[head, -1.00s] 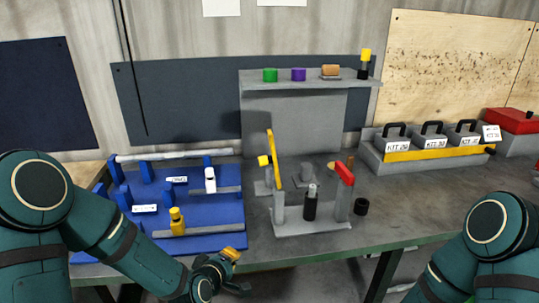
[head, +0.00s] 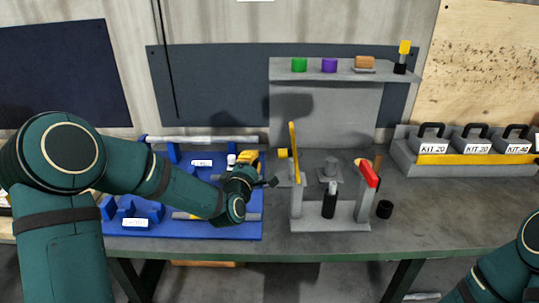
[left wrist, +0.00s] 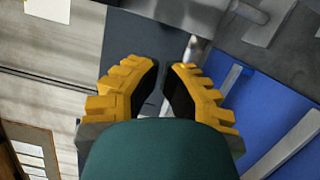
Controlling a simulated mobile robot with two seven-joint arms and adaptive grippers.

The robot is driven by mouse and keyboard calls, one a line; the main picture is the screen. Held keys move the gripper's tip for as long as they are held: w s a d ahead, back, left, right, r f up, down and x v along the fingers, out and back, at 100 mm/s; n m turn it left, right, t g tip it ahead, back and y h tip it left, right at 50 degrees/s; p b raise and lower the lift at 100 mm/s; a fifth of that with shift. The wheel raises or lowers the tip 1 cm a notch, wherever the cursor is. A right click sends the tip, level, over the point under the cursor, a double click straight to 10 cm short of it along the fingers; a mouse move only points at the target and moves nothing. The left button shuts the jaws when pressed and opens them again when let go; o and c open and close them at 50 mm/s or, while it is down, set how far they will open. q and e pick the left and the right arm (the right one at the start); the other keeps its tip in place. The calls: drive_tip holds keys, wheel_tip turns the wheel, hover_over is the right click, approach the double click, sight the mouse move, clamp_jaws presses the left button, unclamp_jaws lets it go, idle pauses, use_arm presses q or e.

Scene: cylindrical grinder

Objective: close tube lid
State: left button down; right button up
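I cannot tell for sure which part is the tube lid. A grey stand (head: 328,223) carries a tall upright yellow piece (head: 294,140) on its left post, a black cylinder with a grey top (head: 329,204) in the middle, and a red piece (head: 369,174) on its right post. My left gripper (head: 257,166) is over the blue fixture (head: 240,231), left of the yellow piece. In the left wrist view its yellow fingers (left wrist: 162,68) are apart with nothing between them. A pale rod (left wrist: 196,46) lies beyond them. My right gripper is out of view.
A shelf (head: 340,76) behind the stand holds a green cylinder (head: 299,65), a purple cylinder (head: 329,66) and other small items. A long grey bar (head: 203,139) runs along the fixture's back. Labelled kit boxes (head: 470,145) stand at the right.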

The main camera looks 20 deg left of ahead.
sight(288, 155)
use_arm(q)
drive_tip(key=w+d, duration=0.3)
drive_tip(key=shift+w+d+r, duration=0.2)
drive_tip(key=shift+d+r, duration=0.15)
drive_tip(key=shift+d, duration=0.05)
drive_tip(key=shift+d+r, duration=0.1)
drive_tip(key=shift+d+r+m, duration=0.2)
drive_tip(key=shift+m, duration=0.2)
